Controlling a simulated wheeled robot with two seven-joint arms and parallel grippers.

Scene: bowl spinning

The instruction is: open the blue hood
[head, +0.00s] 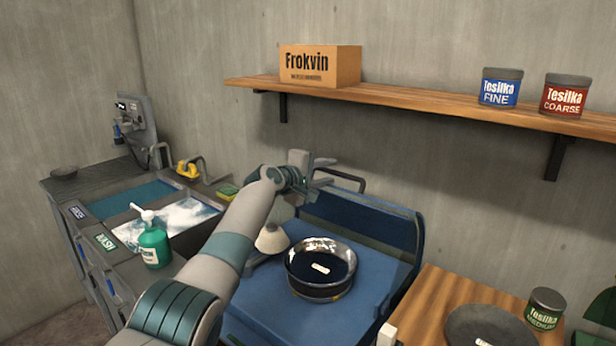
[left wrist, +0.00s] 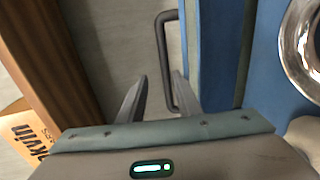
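The blue hood (head: 375,216) stands raised at the back of the blue machine (head: 371,289), near the wall, with the metal bowl (head: 345,287) uncovered in front of it. Its dark handle (head: 347,181) is at its upper edge. In the left wrist view the handle (left wrist: 162,55) is a thin loop on the blue edge of the hood (left wrist: 218,60). My left gripper (head: 326,172) is at the handle. In the wrist view its fingers (left wrist: 158,92) are apart, with the handle's bar appearing between them; contact cannot be told.
A shelf (head: 428,103) with a Frokvin box (head: 320,66) and two cans runs above the hood. A sink counter with a green soap bottle (head: 154,246) is at left. A wooden table (head: 424,309) with a Tesilka can (head: 544,309) is at right.

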